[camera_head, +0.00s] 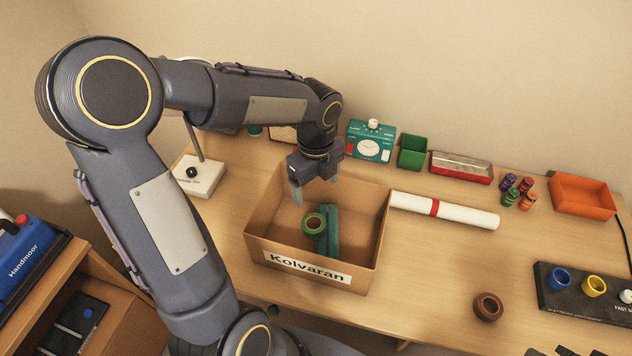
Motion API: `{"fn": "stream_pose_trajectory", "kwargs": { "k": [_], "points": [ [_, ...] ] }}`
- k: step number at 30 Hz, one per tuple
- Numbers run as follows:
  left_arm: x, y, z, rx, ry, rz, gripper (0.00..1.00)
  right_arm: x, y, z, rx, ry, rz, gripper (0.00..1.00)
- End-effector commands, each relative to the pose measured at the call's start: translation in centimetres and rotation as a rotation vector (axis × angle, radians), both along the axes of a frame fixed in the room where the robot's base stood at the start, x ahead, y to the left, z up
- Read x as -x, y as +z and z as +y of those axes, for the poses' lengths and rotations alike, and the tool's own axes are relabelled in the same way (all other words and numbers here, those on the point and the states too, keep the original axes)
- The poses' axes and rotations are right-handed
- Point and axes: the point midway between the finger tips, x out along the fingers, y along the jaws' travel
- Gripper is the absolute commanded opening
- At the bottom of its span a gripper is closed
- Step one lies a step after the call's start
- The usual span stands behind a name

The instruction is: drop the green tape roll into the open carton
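The green tape roll (314,223) is inside the open carton (372,262), near its middle. It lies against or on a long dark green object (332,232); I cannot tell which. The carton is brown cardboard with a "Kolvaran" label on its front wall. My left gripper (316,187) points down over the back left part of the carton, above and apart from the tape roll. Its fingers are spread with nothing between them. My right gripper is not in view.
A white paper roll with a red band (440,209) lies right of the carton. A brown ring (488,306) lies at the front right. A green box (412,152), red tin (461,167) and orange tray (583,195) line the back. The desk's centre right is clear.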

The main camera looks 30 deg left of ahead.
Motion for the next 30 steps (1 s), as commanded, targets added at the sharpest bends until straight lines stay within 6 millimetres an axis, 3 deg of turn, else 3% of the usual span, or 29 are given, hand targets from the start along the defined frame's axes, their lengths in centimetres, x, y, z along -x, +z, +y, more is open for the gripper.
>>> {"fn": "stream_pose_trajectory", "kwargs": {
  "k": [10, 21, 30],
  "points": [
    [0.0, 0.5, 0.0, 0.000, 0.001, -0.002, 0.82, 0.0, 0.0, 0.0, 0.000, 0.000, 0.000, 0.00],
    [-0.1, 6.2, 0.0, 0.000, 0.000, -0.004, 0.82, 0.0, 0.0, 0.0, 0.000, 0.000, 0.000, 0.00],
    [0.0, 7.8, 0.0, 0.000, -0.001, 0.000, 0.82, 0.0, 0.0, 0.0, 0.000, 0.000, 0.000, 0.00]
  ]
}}
